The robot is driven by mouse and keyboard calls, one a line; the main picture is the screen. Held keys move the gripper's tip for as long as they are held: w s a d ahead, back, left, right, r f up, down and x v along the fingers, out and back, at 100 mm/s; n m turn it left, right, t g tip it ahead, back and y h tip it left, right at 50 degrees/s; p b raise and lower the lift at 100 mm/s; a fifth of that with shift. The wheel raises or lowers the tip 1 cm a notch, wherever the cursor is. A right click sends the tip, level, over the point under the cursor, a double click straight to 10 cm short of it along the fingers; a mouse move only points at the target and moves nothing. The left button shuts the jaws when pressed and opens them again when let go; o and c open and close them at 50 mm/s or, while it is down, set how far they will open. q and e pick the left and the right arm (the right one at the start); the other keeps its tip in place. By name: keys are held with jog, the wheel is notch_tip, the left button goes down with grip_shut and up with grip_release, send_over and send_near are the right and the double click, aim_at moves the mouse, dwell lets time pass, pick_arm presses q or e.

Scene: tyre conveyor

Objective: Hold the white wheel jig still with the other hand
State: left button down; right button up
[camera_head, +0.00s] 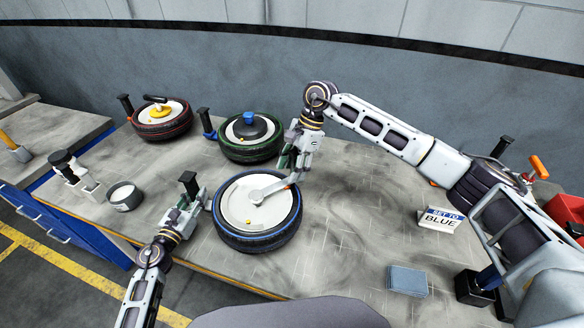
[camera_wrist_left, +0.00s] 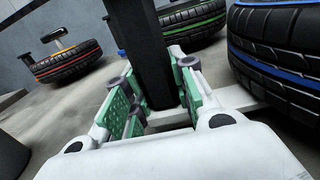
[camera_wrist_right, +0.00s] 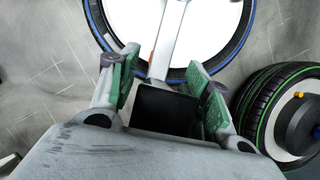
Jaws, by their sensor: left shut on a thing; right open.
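The blue-striped wheel (camera_head: 258,208) lies flat at the middle of the table, with a pale grey lever (camera_head: 270,190) across its white face. The white wheel jig (camera_wrist_left: 240,100) shows as a flat white piece beside this tyre; most of it is hidden. A black upright post (camera_head: 188,184) stands at the jig's left end. My left gripper (camera_head: 183,208) is shut on this post (camera_wrist_left: 150,50). My right gripper (camera_head: 291,163) is open above the wheel's far right rim. In the right wrist view, the lever's black end block (camera_wrist_right: 165,110) lies between its open fingers.
A green-striped wheel (camera_head: 250,138) sits close behind, and a red-striped wheel (camera_head: 162,120) at the back left. A grey cup (camera_head: 124,196) stands left. A "SET TO BLUE" sign (camera_head: 441,219) and a blue-grey block (camera_head: 407,281) lie right. The table between wheel and sign is clear.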

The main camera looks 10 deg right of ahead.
grip_shut()
dwell(0.3)
